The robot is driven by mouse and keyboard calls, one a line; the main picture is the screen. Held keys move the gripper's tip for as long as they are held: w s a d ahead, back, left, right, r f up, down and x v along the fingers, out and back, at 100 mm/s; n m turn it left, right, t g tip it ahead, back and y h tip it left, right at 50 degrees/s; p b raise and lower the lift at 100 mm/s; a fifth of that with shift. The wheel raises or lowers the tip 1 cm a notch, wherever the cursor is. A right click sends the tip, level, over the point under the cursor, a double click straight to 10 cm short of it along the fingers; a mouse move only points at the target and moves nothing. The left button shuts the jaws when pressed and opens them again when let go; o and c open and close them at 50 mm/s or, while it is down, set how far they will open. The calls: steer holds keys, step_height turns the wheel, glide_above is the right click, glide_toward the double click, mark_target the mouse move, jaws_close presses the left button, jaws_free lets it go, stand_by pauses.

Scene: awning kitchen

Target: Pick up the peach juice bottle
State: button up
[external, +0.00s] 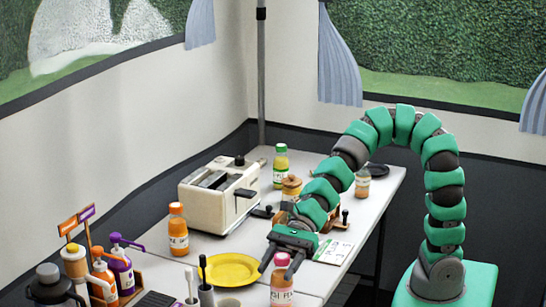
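A bottle with a pink cap and a pinkish body (282,291) stands upright near the front of the table. Its label is too small to read surely, but it looks like the peach juice. My gripper (280,268) reaches down over this bottle from behind, with its dark fingers apart on either side of the cap. A small gap seems to show at the left finger; whether either finger touches the cap is unclear. An orange bottle (178,235) stands farther left, and a green-capped bottle (280,168) stands at the back.
A yellow plate (232,270) lies just left of my gripper. A cream toaster (220,193) stands behind it. Dark cups with utensils (206,294) and several pump bottles (122,265) stand at the front left. A wooden-lidded jar (291,187) is near my arm.

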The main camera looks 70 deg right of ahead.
jaws_close()
